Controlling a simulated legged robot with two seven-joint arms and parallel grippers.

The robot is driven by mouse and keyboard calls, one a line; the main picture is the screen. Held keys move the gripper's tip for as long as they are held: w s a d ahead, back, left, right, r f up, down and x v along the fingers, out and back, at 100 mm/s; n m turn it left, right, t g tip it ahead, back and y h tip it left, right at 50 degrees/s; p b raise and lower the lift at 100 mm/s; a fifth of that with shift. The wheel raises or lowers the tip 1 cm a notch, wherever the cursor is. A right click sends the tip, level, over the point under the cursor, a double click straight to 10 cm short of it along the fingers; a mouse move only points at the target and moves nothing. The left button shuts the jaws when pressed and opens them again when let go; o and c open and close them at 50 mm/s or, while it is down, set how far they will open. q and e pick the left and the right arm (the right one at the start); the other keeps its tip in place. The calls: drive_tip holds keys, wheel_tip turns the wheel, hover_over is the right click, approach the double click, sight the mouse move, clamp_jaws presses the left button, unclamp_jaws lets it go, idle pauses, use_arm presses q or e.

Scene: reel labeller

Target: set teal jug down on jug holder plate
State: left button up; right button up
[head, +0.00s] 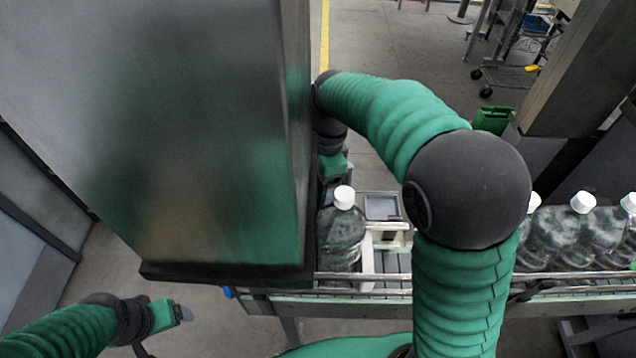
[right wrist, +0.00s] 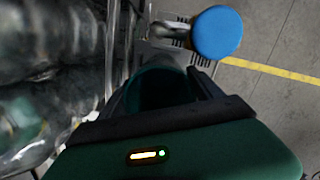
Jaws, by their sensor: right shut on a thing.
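My right gripper (right wrist: 165,85) is shut on the teal jug (right wrist: 160,90), a dark teal shape between its fingers in the right wrist view. Most of the jug is hidden by the gripper. In the head view the right arm bends over the conveyor, and its green wrist end is partly hidden behind the large grey cabinet. A pale slotted metal surface shows beyond the fingers in the right wrist view; I cannot tell whether it is the jug holder plate. My left gripper (head: 182,313) is at the lower left, away from the conveyor, and its opening is unclear.
The grey cabinet (head: 220,120) blocks much of the head view. A clear white-capped bottle (head: 342,235) stands on the conveyor (head: 390,291) beside it. Several more bottles (head: 581,230) stand at the right. A blue round knob (right wrist: 217,32) is close beyond the right fingers.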

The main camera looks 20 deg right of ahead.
drive_tip(key=o, duration=2.1)
drive_tip(key=r, duration=0.5)
drive_tip(key=d+r, duration=0.1)
drive_tip(key=r, duration=0.5)
drive_tip(key=d+r, duration=0.1)
drive_tip(key=r, duration=0.4)
drive_tip(key=shift+r+b, duration=0.3)
drive_tip(key=shift+b, duration=0.1)
